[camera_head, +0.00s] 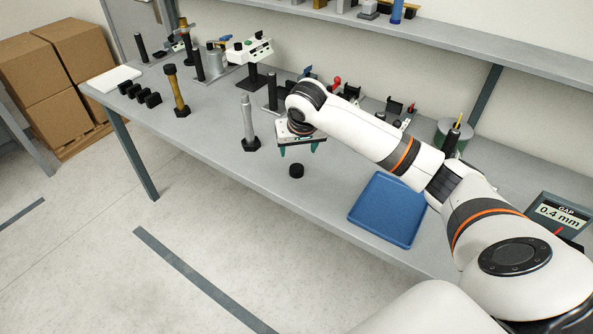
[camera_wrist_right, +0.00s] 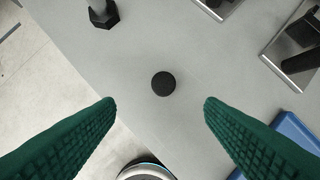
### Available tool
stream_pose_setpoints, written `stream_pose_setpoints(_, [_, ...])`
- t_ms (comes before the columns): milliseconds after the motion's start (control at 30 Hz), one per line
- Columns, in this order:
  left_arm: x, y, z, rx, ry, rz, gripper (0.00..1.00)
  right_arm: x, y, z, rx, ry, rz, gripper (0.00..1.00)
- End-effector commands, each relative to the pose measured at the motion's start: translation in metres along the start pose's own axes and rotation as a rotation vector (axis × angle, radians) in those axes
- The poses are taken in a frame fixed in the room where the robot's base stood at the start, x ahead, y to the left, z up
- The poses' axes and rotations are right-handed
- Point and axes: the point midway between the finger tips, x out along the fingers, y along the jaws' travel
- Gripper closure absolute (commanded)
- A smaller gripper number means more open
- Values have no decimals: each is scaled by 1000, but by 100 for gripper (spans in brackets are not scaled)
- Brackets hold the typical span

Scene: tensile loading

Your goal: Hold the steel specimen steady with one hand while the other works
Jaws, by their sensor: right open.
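A silver rod that looks like the steel specimen (camera_head: 247,118) stands upright in a black hexagonal foot near the table's front edge. Part of it shows at the top left of the right wrist view (camera_wrist_right: 101,8). My right gripper (camera_head: 298,150) points down to the right of the rod, apart from it. Its green ridged fingers (camera_wrist_right: 159,100) are open with nothing between them. A short black round puck (camera_head: 296,170) lies on the table below and in front of this gripper; it is centred ahead of the fingers in the wrist view (camera_wrist_right: 163,84). My left gripper is out of view.
The grey table (camera_head: 215,145) also holds a blue tray (camera_head: 388,210) to the right and a brass-coloured column (camera_head: 177,92) to the left. Stands and fixtures line the back. A gap display (camera_head: 560,214) reads 0.4 mm. The table around the puck is clear.

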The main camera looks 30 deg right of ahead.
Motion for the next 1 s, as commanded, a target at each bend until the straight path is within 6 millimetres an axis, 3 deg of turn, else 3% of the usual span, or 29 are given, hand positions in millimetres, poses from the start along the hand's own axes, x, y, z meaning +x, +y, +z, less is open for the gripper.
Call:
stream_pose_setpoints(267, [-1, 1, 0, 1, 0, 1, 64, 6, 0, -1, -1, 2, -1, 37])
stream_pose_setpoints(633, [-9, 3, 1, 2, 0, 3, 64, 62, 0, 0, -2, 1, -1, 37])
stream_pose_setpoints(1000, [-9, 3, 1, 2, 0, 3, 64, 69, 0, -1, -2, 0, 0, 37])
